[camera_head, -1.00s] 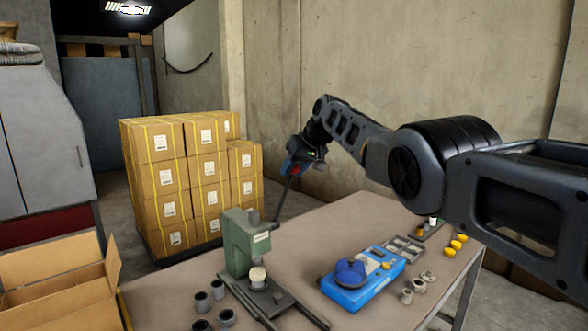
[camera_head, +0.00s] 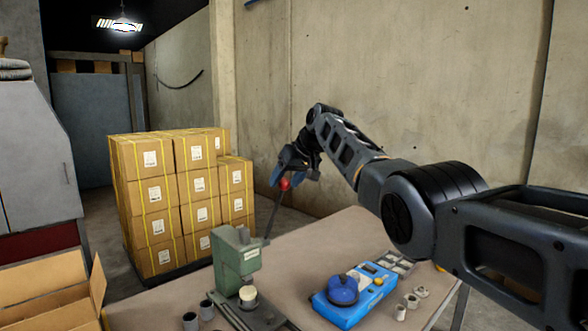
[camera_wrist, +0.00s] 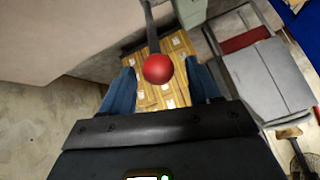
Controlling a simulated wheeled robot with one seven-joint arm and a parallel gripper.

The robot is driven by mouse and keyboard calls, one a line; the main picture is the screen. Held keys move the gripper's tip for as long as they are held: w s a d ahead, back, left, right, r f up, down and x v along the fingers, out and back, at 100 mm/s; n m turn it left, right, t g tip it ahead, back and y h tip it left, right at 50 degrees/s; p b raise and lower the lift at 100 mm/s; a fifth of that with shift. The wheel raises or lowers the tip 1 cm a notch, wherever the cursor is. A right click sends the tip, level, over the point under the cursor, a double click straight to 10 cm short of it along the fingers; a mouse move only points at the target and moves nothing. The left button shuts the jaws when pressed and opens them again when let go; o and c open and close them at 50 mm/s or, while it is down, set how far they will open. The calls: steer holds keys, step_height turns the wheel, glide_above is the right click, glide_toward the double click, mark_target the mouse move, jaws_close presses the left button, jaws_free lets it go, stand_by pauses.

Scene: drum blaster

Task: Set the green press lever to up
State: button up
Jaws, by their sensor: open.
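The green press (camera_head: 236,258) stands at the table's near left part. Its dark lever (camera_head: 270,216) slants up to the right and ends in a red ball knob (camera_head: 284,184). My gripper (camera_head: 282,178) is open at the knob, above and right of the press. In the wrist view the red knob (camera_wrist: 157,68) shows in the gap between my two blue fingers (camera_wrist: 161,86), with space on both sides. The lever rod (camera_wrist: 151,25) runs away from it to the top. I cannot tell how deep the knob lies between the fingers.
A blue device (camera_head: 345,300) with a round blue top and several small metal parts (camera_head: 411,300) lie on the table (camera_head: 315,245).

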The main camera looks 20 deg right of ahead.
steer(key=shift+b+v, duration=0.6)
steer(key=shift+v, duration=2.15)
steer(key=shift+a, duration=0.1)
